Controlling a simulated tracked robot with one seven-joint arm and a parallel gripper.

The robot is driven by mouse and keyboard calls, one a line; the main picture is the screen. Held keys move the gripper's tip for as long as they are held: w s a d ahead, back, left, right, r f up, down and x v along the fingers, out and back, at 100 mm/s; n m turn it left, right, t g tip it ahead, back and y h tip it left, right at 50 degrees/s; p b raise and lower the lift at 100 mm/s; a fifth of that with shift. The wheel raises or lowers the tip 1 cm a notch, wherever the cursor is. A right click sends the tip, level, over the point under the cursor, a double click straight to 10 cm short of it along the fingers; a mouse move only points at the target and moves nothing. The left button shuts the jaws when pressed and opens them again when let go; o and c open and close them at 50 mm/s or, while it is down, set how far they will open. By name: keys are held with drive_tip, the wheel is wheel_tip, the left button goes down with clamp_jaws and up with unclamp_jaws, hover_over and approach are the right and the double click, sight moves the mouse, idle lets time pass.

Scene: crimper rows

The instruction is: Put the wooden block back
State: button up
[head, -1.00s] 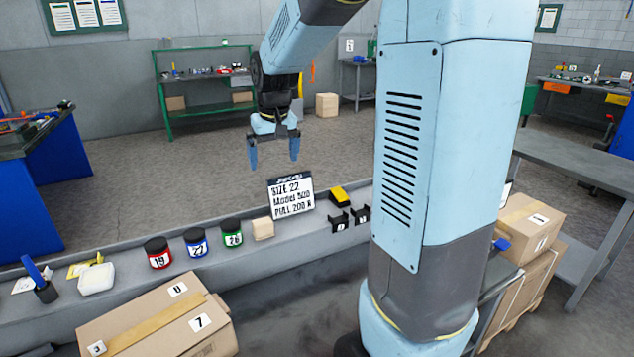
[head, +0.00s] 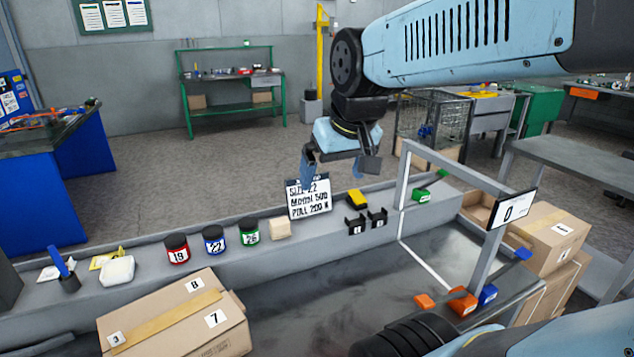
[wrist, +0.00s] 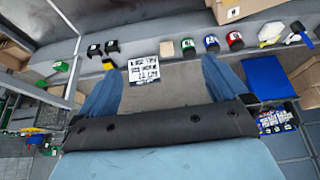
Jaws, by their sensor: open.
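The small pale wooden block (head: 280,229) sits on the grey ledge (head: 140,262), just right of the green-labelled jar (head: 249,232). It also shows in the wrist view (wrist: 167,48) beside the jars. My gripper (head: 337,172) is open and empty, held in the air above and beyond the ledge, near the white sign (head: 309,198). In the wrist view my gripper (wrist: 161,70) has its blue fingers spread wide, with nothing between them but floor and the sign. The block is apart from the fingers.
Red (head: 177,249) and blue (head: 213,240) labelled jars stand left of the block. Two black holders (head: 366,220) and a yellow-black piece (head: 357,199) are to the right. A grey frame with a "0" display (head: 509,208) rises at right. Cardboard boxes (head: 180,315) stand in front.

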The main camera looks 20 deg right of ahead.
drive_tip(key=s, duration=0.1)
drive_tip(key=s+a, duration=0.1)
drive_tip(key=s, duration=0.1)
drive_tip(key=shift+s+a+f, duration=0.2)
drive_tip(key=shift+s+f, duration=0.15)
idle(1.0)
